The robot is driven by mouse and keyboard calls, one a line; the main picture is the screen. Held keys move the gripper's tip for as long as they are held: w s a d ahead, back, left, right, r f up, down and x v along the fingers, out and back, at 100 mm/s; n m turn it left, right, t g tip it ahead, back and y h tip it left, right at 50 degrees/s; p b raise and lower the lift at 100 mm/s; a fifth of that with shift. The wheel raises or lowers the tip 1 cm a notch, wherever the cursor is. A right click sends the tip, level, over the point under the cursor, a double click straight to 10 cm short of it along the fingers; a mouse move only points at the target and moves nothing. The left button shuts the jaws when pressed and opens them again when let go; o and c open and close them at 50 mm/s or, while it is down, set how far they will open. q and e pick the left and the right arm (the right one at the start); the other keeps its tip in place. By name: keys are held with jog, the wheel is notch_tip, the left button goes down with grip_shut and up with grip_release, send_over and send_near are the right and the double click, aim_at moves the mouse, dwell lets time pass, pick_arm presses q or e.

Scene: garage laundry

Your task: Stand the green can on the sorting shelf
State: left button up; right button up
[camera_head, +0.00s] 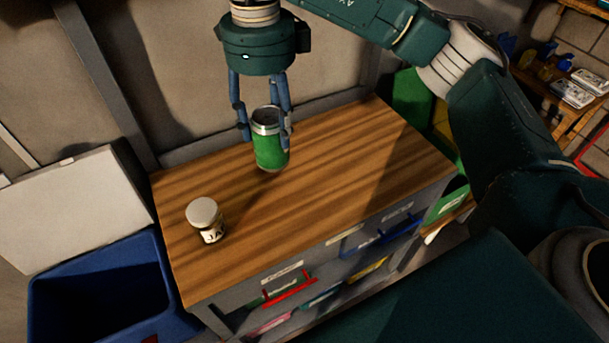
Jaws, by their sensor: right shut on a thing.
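The green can (270,149) has a silver rim and is upright in the fingers of my right gripper (265,132). The gripper points down and is shut around the can's sides. The can is over the wooden top of the sorting shelf (340,160), near its back middle. A dark shadow lies just below and left of the can; I cannot tell for sure how far its base is from the wood. My left gripper is not in view.
A white-lidded jar (207,219) stands at the shelf top's front left. A blue bin (110,292) with a raised white lid stands left of the shelf. Labelled bays with coloured trays are below the top. The right part of the top is clear. A wall rises behind.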

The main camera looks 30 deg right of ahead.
jog(key=shift+w+a+r+m, duration=0.1)
jog(key=shift+w+r+m, duration=0.15)
jog(key=shift+m, duration=0.35)
jog(key=shift+w+a+r+m, duration=0.15)
jog(key=shift+w+m, duration=0.1)
jog(key=shift+m, duration=0.35)
jog(key=m, duration=0.1)
jog(key=w+r+m, duration=0.1)
jog(key=m, duration=0.1)
jog(key=shift+r+m+b, duration=0.15)
jog(key=shift+m+b, duration=0.15)
jog(key=shift+b, duration=0.05)
jog(key=shift+f, duration=0.35)
notch_tip(320, 180, down, 19)
jog(key=p, duration=0.3)
jog(key=shift+f, duration=0.2)
jog(key=o, duration=0.8)
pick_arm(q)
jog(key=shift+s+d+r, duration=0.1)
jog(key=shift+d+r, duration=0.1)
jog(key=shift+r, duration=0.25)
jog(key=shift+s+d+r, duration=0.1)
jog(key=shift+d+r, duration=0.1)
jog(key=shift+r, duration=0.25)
